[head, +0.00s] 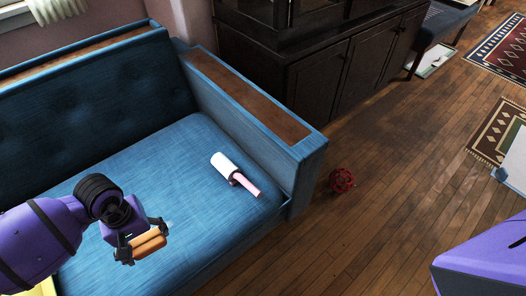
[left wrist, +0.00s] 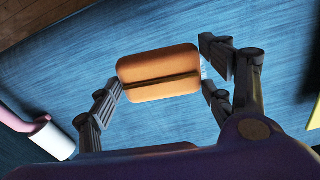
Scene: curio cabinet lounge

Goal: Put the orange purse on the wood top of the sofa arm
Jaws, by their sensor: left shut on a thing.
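The orange purse (head: 149,243) is small and rounded with a dark seam across its middle. My left gripper (head: 141,241) is shut on it over the blue sofa seat. The left wrist view shows the purse (left wrist: 159,73) between the two fingers (left wrist: 162,88). I cannot tell its exact height above the seat. The wood top of the sofa arm (head: 246,94) is a bare brown strip, up and to the right of the gripper in the head view. My right gripper is not in view.
A white and pink lint roller (head: 225,165) lies on the sofa seat (head: 180,148), between the gripper and the arm. A red ball-like object (head: 342,180) is on the wood floor. A dark cabinet (head: 330,75) stands behind the sofa arm. A yellow thing (head: 44,287) shows at the lower left.

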